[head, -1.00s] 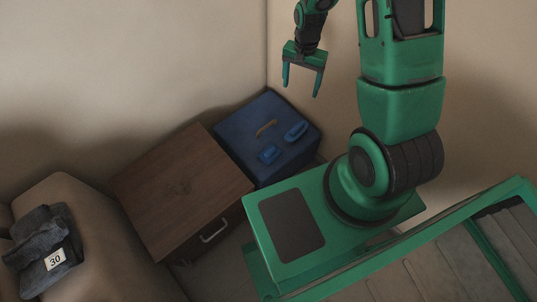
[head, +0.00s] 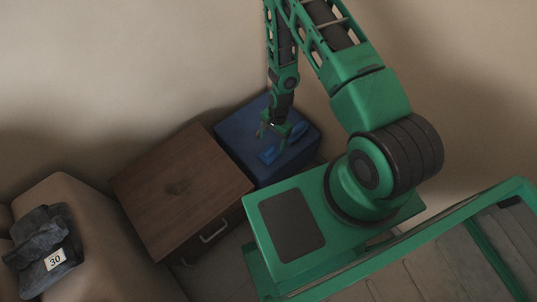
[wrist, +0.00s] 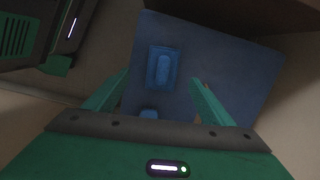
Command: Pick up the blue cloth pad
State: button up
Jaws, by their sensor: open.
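Two small blue pads lie on top of a dark blue box (head: 235,145). In the head view one pad (head: 269,155) is at the front, and the other pad (head: 298,129) is farther right, beside my gripper (head: 275,136). In the wrist view a rectangular blue pad with a raised rounded middle (wrist: 162,68) shows between and beyond my gripper's fingertips (wrist: 158,78). The second pad (wrist: 148,114) is partly hidden by the gripper's body. I cannot tell which is the cloth one. My gripper is open and empty over the box top.
A brown wooden cabinet (head: 180,180) with a metal handle stands left of the box. A tan piece (wrist: 198,118) on the box is mostly hidden behind my right finger. Dark cloths with a "30" tag (head: 40,240) lie on a beige seat (head: 95,235). Walls close in behind the box.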

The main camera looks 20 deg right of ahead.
aim_at(270, 150)
jog(key=f, duration=0.3)
jog(key=shift+s+a, duration=0.1)
jog(key=shift+a, duration=0.1)
jog(key=shift+w+a+f, duration=0.1)
jog(key=shift+a+f, duration=0.05)
jog(key=shift+f, duration=1.2)
jog(key=shift+w+a+f, duration=0.1)
jog(key=shift+f, duration=1.25)
jog(key=shift+c, duration=0.4)
jog(key=c, duration=1.1)
